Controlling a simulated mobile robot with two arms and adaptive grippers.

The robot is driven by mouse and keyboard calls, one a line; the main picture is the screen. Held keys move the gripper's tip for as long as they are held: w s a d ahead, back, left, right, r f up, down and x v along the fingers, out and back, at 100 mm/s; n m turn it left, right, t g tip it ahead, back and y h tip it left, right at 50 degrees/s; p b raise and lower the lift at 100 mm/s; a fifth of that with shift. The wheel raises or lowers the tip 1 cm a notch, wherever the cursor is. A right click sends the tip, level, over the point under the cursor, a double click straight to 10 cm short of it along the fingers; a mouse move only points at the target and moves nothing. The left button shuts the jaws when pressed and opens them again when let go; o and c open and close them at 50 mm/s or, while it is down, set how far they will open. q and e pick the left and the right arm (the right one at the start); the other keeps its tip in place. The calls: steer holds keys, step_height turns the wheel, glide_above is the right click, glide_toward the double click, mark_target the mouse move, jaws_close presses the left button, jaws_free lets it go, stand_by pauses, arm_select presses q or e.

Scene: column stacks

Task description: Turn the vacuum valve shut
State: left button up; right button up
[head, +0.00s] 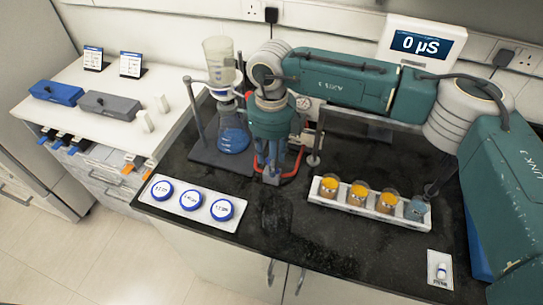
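My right arm reaches in from the right, and its gripper (270,178) points down at the middle of the black bench. It is just right of a glass flask with blue liquid (233,139), which stands under a cloudy glass funnel (218,55). A red curved piece (296,168), perhaps tubing, shows around the gripper's fingers. I cannot make out the vacuum valve; the gripper and wrist cover that spot. Whether the fingers are open, shut or holding something is not clear. My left gripper is not in view.
Three blue-lidded dishes lie on a white tray (215,223) at front left. A white rack (345,203) of orange-filled beakers and a grey one stands right. A small vial (441,271) lies front right. The bench's front middle is clear.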

steer(key=shift+f, duration=0.5)
steer(key=shift+c, duration=0.3)
jaws_close()
steer(key=shift+f+m+b, duration=0.15)
steer(key=shift+m+b, duration=0.15)
steer(key=shift+b, duration=0.2)
steer(key=shift+m+b, duration=0.4)
steer(key=shift+b, duration=0.05)
steer(key=shift+r, duration=0.2)
steer(key=shift+o, duration=0.3)
jaws_free()
